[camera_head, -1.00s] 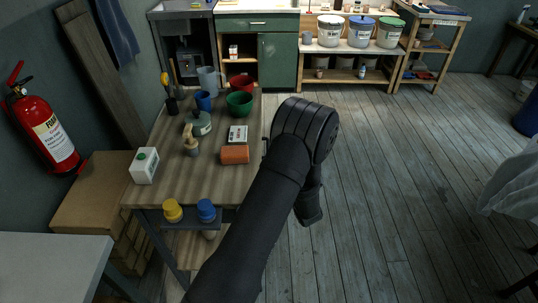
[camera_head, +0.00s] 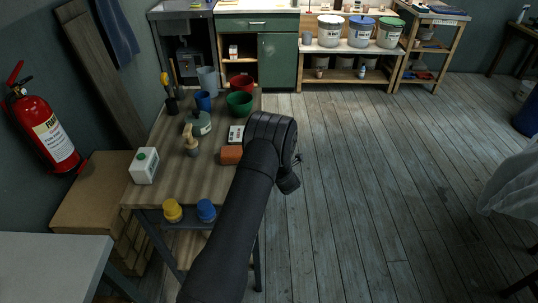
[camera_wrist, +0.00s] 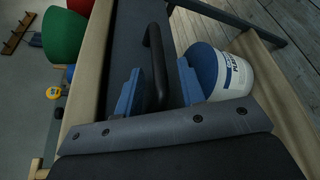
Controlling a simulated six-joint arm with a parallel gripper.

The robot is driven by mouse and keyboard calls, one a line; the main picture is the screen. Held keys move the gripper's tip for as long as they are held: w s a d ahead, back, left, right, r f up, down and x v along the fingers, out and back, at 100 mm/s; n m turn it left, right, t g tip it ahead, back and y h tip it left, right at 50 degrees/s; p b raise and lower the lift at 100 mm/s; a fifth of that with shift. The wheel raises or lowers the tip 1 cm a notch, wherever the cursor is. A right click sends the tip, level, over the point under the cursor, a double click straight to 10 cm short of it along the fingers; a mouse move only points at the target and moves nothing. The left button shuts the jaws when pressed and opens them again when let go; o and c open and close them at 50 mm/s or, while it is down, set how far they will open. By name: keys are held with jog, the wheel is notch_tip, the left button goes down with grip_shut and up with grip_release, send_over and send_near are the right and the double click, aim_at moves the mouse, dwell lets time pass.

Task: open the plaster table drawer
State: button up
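The wooden plaster table (camera_head: 175,177) stands at the left in the head view. Its drawer front (camera_wrist: 127,28) shows as a dark grey panel in the wrist view, with a black bar handle (camera_wrist: 157,62) on it. My gripper (camera_wrist: 160,72) has blue fingers, one on each side of the handle. The fingers are apart, with a gap visible beside the bar. The drawer looks shut. In the head view my arm hides the drawer side of the table and the handle.
Green (camera_head: 239,104) and red (camera_head: 241,83) bowls, an orange block (camera_head: 231,154) and a kettle-like vessel (camera_head: 199,123) stand on the tabletop. A blue-lidded white bucket (camera_wrist: 228,72) stands below, close beside the fingers. The floor (camera_head: 370,190) right of the table is clear.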

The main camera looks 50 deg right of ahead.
grip_shut()
jog(key=s+d, duration=1.8)
jog(key=s, duration=0.1)
jog(key=shift+d, duration=0.4)
grip_release()
jog(key=shift+w, duration=0.1)
